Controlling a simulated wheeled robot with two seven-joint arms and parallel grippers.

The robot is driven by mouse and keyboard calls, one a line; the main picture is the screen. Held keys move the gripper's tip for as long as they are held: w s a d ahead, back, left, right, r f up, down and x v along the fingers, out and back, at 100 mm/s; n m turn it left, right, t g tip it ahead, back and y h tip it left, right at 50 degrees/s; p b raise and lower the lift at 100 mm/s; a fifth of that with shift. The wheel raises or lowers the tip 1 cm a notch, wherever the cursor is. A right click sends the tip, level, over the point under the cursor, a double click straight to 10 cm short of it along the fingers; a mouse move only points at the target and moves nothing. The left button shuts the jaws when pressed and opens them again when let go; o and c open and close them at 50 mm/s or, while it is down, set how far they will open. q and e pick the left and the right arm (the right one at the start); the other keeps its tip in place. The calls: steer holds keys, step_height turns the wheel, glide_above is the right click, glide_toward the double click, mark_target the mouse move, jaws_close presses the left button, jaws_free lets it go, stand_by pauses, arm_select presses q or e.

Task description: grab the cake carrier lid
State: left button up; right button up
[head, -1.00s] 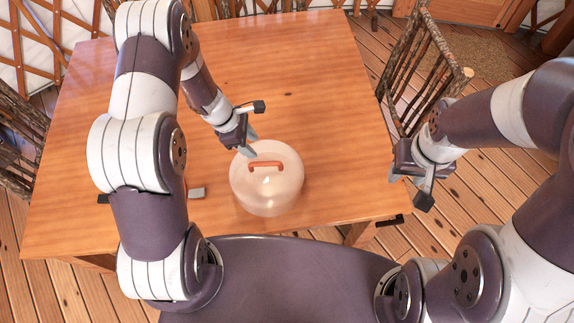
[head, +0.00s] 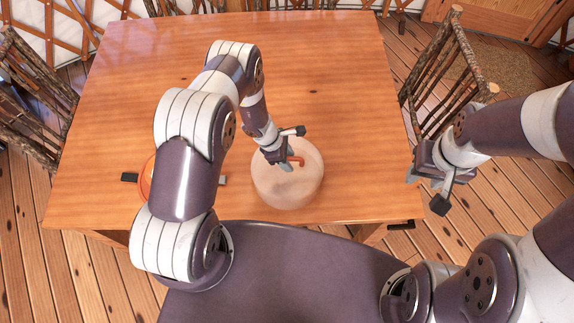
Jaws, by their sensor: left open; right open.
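My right gripper (head: 427,178) is open and empty, off the table's right edge and well apart from the lid.
The wooden table (head: 330,75) is mostly bare behind the lid. An orange round object (head: 146,178) is partly hidden behind my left arm. Stick-built chairs stand at the right (head: 445,80) and left (head: 35,105) of the table.

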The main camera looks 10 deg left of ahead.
arm_select(q)
steer(key=shift+d, duration=0.1)
steer(key=shift+c, duration=0.6)
jaws_close()
